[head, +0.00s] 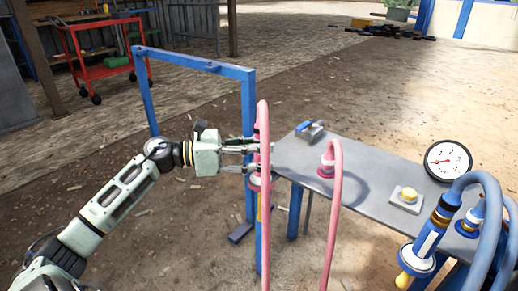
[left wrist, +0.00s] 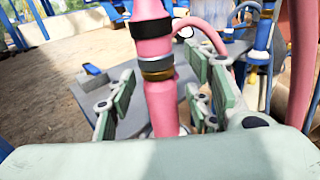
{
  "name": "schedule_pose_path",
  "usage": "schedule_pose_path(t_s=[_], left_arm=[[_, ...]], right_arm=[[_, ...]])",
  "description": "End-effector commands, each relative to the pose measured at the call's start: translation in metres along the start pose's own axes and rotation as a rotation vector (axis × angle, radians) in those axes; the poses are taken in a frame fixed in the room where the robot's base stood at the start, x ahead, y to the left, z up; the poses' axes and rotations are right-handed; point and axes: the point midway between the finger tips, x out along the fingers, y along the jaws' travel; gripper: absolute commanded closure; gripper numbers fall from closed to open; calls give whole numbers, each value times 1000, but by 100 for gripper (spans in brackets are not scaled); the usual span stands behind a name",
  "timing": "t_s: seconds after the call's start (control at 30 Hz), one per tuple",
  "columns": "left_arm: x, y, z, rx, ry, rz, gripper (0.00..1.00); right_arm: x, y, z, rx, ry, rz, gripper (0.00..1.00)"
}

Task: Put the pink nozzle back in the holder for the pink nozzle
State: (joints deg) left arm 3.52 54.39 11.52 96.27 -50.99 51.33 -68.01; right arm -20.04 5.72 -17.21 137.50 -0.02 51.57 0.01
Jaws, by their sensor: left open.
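The pink nozzle (head: 257,160) stands roughly upright at the left edge of the grey table, with a pink hose looping from its top. In the left wrist view the nozzle (left wrist: 159,90) has a black band and a brass ring. My left gripper (head: 256,158) reaches it from the left. Its fingers (left wrist: 160,103) are open, with pads on either side of the nozzle. I cannot tell whether they touch it. The nozzle's lower end is partly hidden, and I cannot make out its holder clearly. My right gripper is not in view.
The grey table (head: 363,184) carries a pink hose fitting (head: 326,170), a blue-handled valve (head: 309,130), a yellow button (head: 409,194) and a gauge (head: 448,161). Blue hoses (head: 486,215) arch at the right. A blue frame (head: 193,60) stands behind my left arm.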

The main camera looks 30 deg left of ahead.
Motion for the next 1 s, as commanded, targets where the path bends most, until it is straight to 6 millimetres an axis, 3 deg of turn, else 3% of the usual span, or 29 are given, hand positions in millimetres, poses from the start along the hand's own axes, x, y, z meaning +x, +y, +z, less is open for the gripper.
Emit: schedule_pose_path(t_s=[0.23,0.7,1.0], left_arm=[[-12,0,-2,-2,3,2,53],[-97,0,-1,-3,1,2,53],[-120,0,0,0,-1,0,53]], right_arm=[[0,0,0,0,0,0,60],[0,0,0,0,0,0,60],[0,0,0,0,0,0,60]])
